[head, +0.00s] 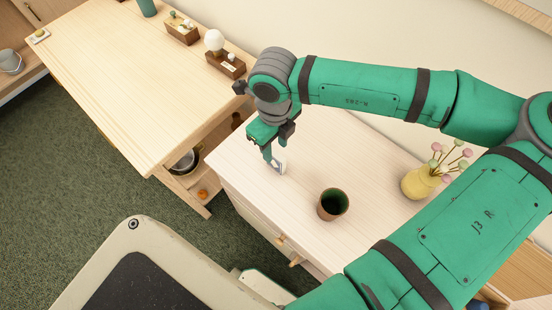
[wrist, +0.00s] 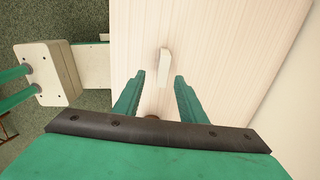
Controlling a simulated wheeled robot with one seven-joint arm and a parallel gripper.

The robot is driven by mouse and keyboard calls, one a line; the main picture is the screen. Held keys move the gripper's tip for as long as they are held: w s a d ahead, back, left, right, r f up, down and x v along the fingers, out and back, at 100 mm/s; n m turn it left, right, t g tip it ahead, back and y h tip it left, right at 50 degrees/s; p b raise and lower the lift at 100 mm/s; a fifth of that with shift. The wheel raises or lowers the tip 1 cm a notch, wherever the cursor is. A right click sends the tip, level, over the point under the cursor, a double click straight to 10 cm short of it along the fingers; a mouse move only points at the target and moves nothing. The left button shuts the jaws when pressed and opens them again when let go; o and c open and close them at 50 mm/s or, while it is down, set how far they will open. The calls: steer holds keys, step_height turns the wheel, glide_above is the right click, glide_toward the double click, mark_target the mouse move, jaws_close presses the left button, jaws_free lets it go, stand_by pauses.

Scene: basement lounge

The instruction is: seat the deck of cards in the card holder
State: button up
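A small upright white block with a bluish face, which looks like the deck of cards (head: 280,161), stands on the pale wooden cabinet top (head: 300,160). In the wrist view the deck (wrist: 164,67) shows as a narrow white edge, just ahead of and between my fingertips. My gripper (head: 269,157) points down right by it, partly hiding it in the head view. In the wrist view my gripper (wrist: 160,76) is open, with a clear gap between the fingers and nothing gripped. I cannot make out for sure which thing is the card holder.
A brown cup (head: 333,204), green inside, and a yellow vase with flowers (head: 420,183) stand on the cabinet. The longer table (head: 130,80) at left carries a dark wooden box (head: 226,66), a lighter wooden box (head: 181,32) and a round white lamp (head: 214,40). Its middle is clear.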

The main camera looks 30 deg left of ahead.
mark_target(276, 155)
steer(key=shift+w+f, duration=0.15)
steer(key=shift+f, duration=1.45)
steer(key=shift+w+f, duration=0.1)
steer(key=shift+f, duration=1.45)
steer(key=shift+c, duration=0.7)
jaws_close()
